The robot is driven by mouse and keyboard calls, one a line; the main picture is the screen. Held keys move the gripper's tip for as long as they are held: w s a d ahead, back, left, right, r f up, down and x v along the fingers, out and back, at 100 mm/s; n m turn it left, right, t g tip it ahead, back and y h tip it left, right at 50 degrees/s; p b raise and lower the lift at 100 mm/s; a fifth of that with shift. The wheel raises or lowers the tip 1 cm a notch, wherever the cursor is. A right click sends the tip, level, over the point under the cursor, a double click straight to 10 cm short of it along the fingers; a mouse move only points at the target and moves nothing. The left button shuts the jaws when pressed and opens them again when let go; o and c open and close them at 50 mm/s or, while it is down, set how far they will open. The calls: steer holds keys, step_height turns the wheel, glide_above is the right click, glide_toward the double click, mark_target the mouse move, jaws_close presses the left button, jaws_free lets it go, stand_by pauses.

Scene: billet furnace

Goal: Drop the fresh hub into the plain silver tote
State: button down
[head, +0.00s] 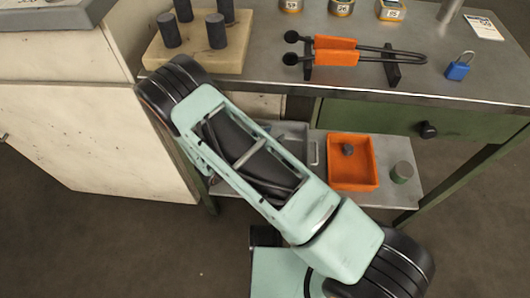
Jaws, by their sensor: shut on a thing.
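A grey metal tote (313,152) stands on the lower shelf, left of the orange tote. My arm covers much of it, so most of its inside is hidden. My arm reaches from the lower right up to the bench's front edge at the left. My gripper does not show, and neither does anything held in it. I cannot pick out the fresh hub with certainty. A small dark grey piece (347,149) lies in the orange tote (353,185).
A grey-green cylinder (402,172) stands at the lower shelf's right end. On the bench are a wooden block (205,58) with several dark cylinders, orange-handled tongs (335,58), a blue padlock (457,70) and labelled tins (341,7). A drawer knob (428,130) sticks out.

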steer(key=c, duration=1.2)
jaws_free()
steer(key=v, duration=1.2)
